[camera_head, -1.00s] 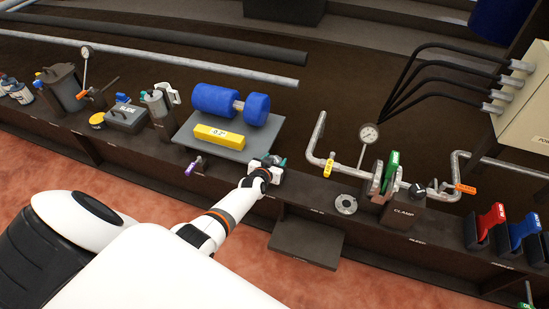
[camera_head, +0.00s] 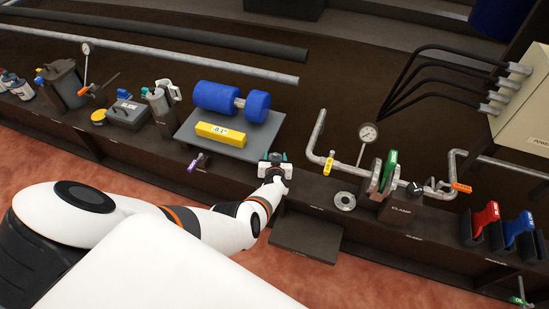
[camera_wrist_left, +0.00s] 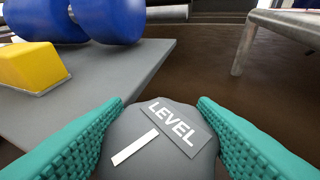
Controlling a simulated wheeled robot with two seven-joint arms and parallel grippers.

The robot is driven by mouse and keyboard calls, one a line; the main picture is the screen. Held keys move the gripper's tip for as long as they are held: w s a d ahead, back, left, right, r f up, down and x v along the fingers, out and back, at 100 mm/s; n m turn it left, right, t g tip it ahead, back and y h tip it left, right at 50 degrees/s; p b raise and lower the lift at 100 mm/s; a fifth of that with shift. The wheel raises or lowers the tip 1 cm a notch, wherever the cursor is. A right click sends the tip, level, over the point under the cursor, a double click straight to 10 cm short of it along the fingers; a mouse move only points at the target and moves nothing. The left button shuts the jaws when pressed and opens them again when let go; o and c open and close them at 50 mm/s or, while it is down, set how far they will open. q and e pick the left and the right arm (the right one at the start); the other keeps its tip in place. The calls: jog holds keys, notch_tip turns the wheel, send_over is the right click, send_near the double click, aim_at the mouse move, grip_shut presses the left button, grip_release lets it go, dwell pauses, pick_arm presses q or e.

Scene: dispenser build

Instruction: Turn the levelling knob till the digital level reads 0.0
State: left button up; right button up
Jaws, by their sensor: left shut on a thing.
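The yellow digital level (camera_head: 205,131) lies on the grey plate (camera_head: 190,145), and its small display appears to read -0.1°. It also shows in the left wrist view (camera_wrist_left: 30,65), where no display is visible. My left gripper (camera_head: 272,159) is at the plate's front right corner. In the left wrist view, its teal fingers (camera_wrist_left: 161,108) are shut on the sides of the grey levelling knob (camera_wrist_left: 150,165). The knob bears the word LEVEL and a white line, both tilted. In the head view the gripper mostly hides the knob. My right gripper is not in view.
A blue roller (camera_head: 217,97) rests on the plate behind the level. A purple-handled valve (camera_head: 194,164) sits left of the knob. To the right are a pipe with a yellow handle (camera_head: 328,165), a gauge (camera_head: 367,132) and the clamp block (camera_head: 400,208).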

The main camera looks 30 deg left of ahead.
pick_arm(q)
jog(key=shift+s+f+n, duration=0.1)
jog(key=shift+s+n, duration=0.2)
jog(key=shift+n, duration=0.5)
